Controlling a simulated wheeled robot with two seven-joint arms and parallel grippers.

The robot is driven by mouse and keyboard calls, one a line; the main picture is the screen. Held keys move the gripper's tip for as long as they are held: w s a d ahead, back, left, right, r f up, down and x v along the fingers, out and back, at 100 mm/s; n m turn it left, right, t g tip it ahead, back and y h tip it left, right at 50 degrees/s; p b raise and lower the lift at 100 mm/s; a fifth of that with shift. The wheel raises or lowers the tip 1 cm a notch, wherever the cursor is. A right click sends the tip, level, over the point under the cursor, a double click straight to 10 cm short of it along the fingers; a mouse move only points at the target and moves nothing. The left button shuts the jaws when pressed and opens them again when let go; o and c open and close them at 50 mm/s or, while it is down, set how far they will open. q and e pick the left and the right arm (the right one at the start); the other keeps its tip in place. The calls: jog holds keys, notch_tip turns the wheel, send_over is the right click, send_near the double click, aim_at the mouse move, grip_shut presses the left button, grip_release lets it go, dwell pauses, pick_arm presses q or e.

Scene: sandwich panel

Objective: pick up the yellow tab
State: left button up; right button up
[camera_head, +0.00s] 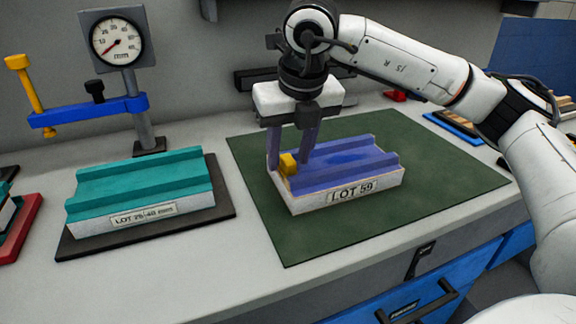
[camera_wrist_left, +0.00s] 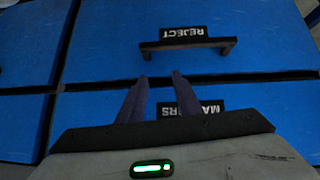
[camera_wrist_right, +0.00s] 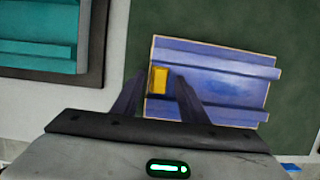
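The yellow tab (camera_head: 288,164) sits at the left end of the blue-purple LOT 59 panel (camera_head: 350,160), on the green mat (camera_head: 420,215). It also shows in the right wrist view (camera_wrist_right: 159,80), in the channel between the panel's ridges. My right gripper (camera_head: 290,166) points down over the panel's left end. Its two fingers are apart, one on each side of the tab, with nothing visibly clamped. Whether a finger touches the tab I cannot tell. My left gripper (camera_wrist_left: 160,80) is in its own wrist view only, fingers apart and empty, facing blue drawers.
A teal LOT panel (camera_head: 140,185) lies on a dark mat at the left. Behind it stands a gauge (camera_head: 117,40) on a post with a blue clamp arm (camera_head: 88,110). A red-edged tray (camera_head: 22,230) is at the far left. Blue drawers (camera_wrist_left: 200,60) carry a REJECT label.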

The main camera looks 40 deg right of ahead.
aim_at(290, 160)
jog(key=shift+c, duration=0.3)
grip_shut()
jog(key=shift+r, duration=0.1)
jog(key=s+d+r+p, duration=0.1)
jog(key=d+r, duration=0.4)
jog(key=r, duration=0.6)
jog(key=shift+p, duration=0.5)
jog(key=shift+s, duration=0.1)
jog(key=shift+r, duration=0.1)
